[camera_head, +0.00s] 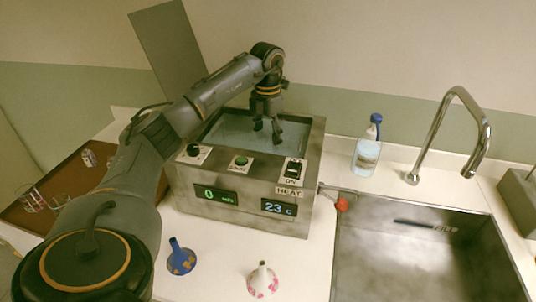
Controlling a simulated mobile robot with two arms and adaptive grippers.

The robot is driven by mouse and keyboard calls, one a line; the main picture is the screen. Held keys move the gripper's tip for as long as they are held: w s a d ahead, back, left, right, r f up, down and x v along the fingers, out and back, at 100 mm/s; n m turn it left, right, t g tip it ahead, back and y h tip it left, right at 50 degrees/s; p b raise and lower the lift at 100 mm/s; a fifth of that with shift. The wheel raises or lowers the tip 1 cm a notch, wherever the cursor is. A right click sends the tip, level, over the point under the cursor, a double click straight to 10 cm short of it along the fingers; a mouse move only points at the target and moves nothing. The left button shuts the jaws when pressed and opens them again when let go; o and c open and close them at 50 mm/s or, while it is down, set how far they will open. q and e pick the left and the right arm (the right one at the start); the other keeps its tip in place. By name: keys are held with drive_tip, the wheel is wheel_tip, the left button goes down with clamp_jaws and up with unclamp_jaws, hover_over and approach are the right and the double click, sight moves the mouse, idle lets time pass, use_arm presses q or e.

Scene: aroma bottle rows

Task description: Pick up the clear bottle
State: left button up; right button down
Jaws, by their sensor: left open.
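A clear bottle (367,156) with a blue top and pale bluish contents stands upright on the white counter, behind the sink and right of the metal water bath (232,203). My left gripper (267,131) is open, pointing down over the water bath, with nothing seen between its fingers. It is left of the bottle and apart from it. I cannot tell whether its fingertips touch the water. My right gripper is out of view.
A sink (425,262) with a tall tap (437,130) lies at right. A blue funnel-like piece (181,258) and a white-and-pink one (262,280) stand in front of the bath. A brown tray (60,180) holds small racks at left. A grey box (520,199) is far right.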

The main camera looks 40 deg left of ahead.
sight(269, 150)
use_arm(q)
drive_tip(key=f, duration=0.2)
drive_tip(key=d+f+p, duration=0.1)
drive_tip(key=f, duration=0.1)
drive_tip(key=shift+s, duration=0.15)
drive_tip(key=shift+a+f+p, duration=0.1)
drive_tip(key=shift+f+p, duration=0.2)
drive_tip(key=shift+f, duration=0.4)
drive_tip(key=c, duration=1.1)
